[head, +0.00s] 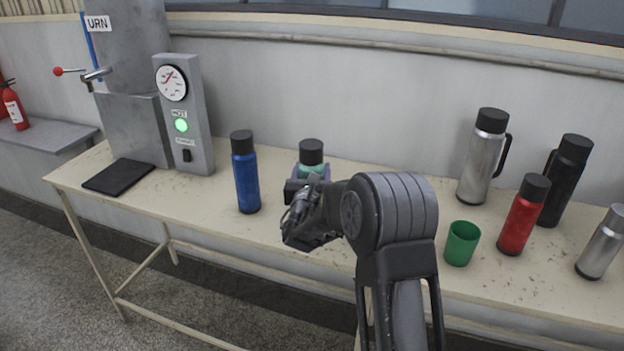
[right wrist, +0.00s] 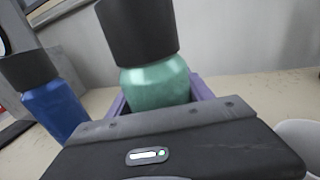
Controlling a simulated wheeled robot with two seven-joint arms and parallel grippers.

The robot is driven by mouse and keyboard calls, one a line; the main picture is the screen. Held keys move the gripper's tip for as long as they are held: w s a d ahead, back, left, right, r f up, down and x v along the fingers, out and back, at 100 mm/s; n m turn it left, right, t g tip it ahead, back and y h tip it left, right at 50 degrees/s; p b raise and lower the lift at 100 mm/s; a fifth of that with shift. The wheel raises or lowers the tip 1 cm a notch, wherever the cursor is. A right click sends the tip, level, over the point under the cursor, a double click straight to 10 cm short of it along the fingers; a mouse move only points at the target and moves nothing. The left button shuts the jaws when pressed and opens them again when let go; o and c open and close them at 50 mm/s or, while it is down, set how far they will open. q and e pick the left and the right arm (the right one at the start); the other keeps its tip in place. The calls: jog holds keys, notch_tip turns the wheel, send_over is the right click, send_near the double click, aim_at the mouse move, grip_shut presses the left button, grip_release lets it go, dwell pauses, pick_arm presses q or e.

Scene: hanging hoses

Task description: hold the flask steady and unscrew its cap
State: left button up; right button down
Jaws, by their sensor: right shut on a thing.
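A teal flask (head: 312,170) with a black cap (head: 311,146) stands upright near the middle of the table, partly hidden behind my right gripper. My right gripper (head: 308,181) is shut around the flask's body, below the cap. In the right wrist view the teal body (right wrist: 157,84) sits between the purple finger pads, and the black cap (right wrist: 138,30) rises above it, clear of the fingers. The cap sits on the flask. The flask's lower part is hidden. My left gripper is not in view.
A blue flask (head: 246,180) stands close on the left. A green cup (head: 462,244), a red flask (head: 523,218) and steel and black flasks stand right. An urn (head: 137,125) with a gauge panel and a black mat (head: 119,177) are at the table's left end.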

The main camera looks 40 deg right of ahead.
notch_tip(320, 180, up, 10)
jog(key=shift+f+b, duration=0.25)
jog(key=shift+b, duration=0.35)
jog(key=shift+f, duration=0.1)
dwell(0.4)
